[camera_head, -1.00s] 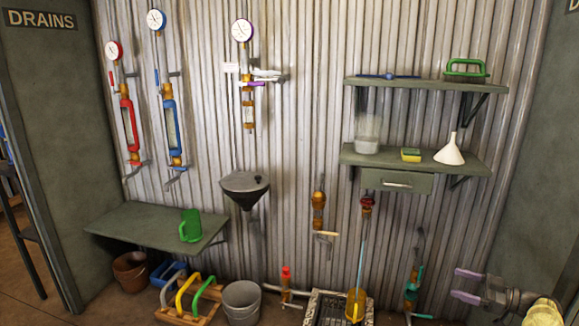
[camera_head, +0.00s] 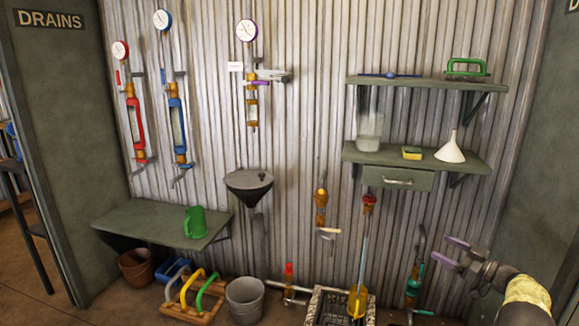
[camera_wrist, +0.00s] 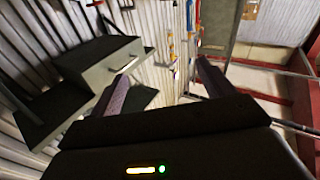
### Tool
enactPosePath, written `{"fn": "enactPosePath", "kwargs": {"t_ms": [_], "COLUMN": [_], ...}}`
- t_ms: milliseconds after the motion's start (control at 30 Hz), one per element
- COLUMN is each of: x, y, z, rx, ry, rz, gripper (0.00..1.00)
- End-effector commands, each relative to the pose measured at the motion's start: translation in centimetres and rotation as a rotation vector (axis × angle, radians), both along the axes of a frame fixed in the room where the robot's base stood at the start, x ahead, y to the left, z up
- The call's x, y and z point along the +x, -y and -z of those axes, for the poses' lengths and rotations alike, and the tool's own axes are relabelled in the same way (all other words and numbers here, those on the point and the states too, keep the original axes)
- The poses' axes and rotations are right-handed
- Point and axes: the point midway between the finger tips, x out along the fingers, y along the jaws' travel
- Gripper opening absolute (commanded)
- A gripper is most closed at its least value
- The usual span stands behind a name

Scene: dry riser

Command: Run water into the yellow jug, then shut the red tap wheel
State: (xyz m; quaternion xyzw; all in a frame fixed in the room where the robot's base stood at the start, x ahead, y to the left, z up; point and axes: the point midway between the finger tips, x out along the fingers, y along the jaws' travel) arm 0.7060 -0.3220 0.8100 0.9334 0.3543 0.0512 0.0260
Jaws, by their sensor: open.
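The yellow jug (camera_head: 357,303) stands low over a grated drain box (camera_head: 318,305) at the wall's foot. The red tap wheel (camera_head: 369,199) sits on a tap above it. A thin blue stream of water (camera_head: 364,245) runs from this tap down to the jug; the water level inside cannot be told. My gripper (camera_head: 453,254) is open and empty, with purple fingers, to the right of the tap and stream and apart from them. In the wrist view the open fingers (camera_wrist: 164,72) show with nothing between them; jug and red wheel cannot be made out there.
A pipe with teal fittings (camera_head: 413,285) stands between the jug and my gripper. Shelves with a drawer (camera_head: 398,180) hang above the tap. A brass tap (camera_head: 321,205) and a grey bucket (camera_head: 245,300) are to the left. Bare wall lies above my gripper.

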Motion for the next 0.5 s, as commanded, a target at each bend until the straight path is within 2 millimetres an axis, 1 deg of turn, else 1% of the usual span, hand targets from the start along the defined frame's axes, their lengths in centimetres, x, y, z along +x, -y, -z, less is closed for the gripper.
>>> {"fn": "enactPosePath", "kwargs": {"t_ms": [33, 100, 167, 300, 400, 500], "x": [0.9, 2.2, 3.4, 5.6, 6.3, 6.1], "y": [-0.6, -1.1, -1.7, -3.9, -6.0, -8.3], "z": [-1.2, -2.7, -4.1, -6.8, -7.9, -8.4], "rx": [0.002, 0.002, 0.003, 0.002, -0.006, -0.020], "ry": [0.010, 0.020, 0.023, -0.002, -0.050, -0.121], "rz": [0.037, 0.107, 0.178, 0.354, 0.465, 0.566], "gripper": [0.81, 0.81, 0.81, 0.81, 0.81, 0.81]}}
